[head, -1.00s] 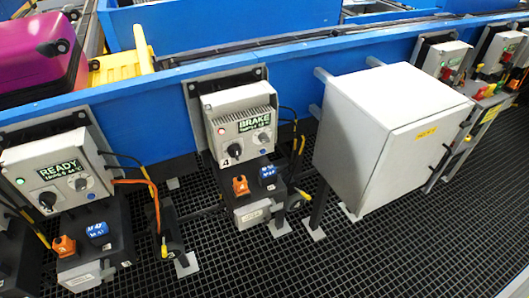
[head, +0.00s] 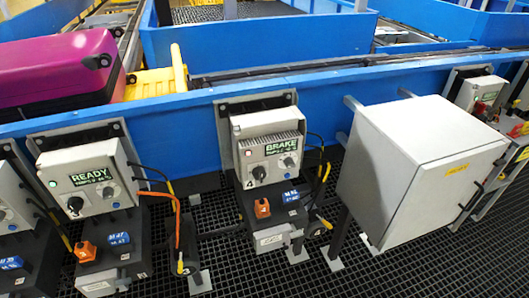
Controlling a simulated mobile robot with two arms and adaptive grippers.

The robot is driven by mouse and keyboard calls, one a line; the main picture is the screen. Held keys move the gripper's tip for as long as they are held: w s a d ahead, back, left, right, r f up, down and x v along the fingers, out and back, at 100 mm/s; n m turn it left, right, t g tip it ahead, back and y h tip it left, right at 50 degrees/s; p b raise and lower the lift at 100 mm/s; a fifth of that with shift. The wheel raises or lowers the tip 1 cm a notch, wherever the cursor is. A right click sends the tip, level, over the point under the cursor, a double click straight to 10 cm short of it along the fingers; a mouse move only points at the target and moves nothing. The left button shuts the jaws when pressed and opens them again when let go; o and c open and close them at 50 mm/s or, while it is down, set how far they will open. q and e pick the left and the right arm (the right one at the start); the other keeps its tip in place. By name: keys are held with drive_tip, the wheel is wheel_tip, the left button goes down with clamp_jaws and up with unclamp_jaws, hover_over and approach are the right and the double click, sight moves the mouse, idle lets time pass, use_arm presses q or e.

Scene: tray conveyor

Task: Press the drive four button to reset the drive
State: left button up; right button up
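The drive four unit (head: 268,127) is a grey box on the blue conveyor side, marked 4 below its left part. Its green display (head: 281,147) reads BRAKE, with smaller text too fine to read surely. A red light (head: 248,153) glows at its left. Below the display are a black rotary knob (head: 259,173) and a small round greyish button (head: 289,162) to its right. Neither of my grippers shows in the head view.
A similar drive unit (head: 82,157) to the left reads READY with a green light. A large grey cabinet (head: 415,160) stands to the right. A magenta suitcase (head: 60,68) lies on the conveyor beside a yellow tray (head: 155,83). Black grating floor (head: 290,283) is open in front.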

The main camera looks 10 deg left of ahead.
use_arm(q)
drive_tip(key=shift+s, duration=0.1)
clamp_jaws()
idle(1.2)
